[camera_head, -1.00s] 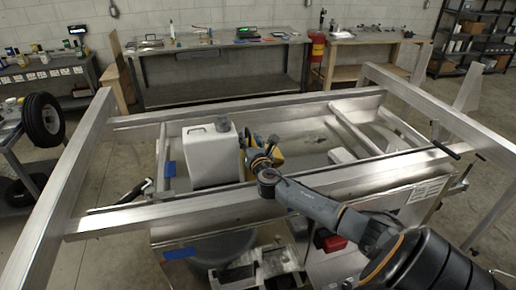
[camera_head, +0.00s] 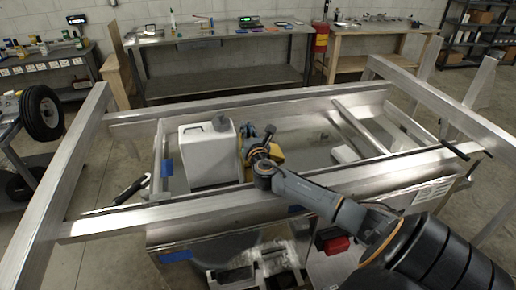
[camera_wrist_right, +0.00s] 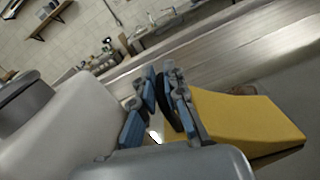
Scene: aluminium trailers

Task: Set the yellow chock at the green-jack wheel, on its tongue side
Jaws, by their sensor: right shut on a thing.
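The yellow chock (camera_head: 275,154) is inside the aluminium trailer frame, to the right of the white container. It also shows as a large yellow wedge at the right of the wrist view (camera_wrist_right: 240,120). My right gripper (camera_head: 257,138) is at the chock's left side. In the wrist view its blue-grey fingers (camera_wrist_right: 163,95) are closed around a dark, narrow part beside the wedge, which seems to be the chock's handle. Whether the chock touches the surface below is unclear. I cannot make out a green jack or its wheel. My left gripper is out of view.
A white container (camera_head: 207,158) with a grey cap (camera_wrist_right: 25,95) stands close left of the gripper. The trailer's front rail (camera_head: 200,211) runs beneath my right arm. A loose tyre (camera_head: 42,112) is on a cart at left. Benches line the back wall.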

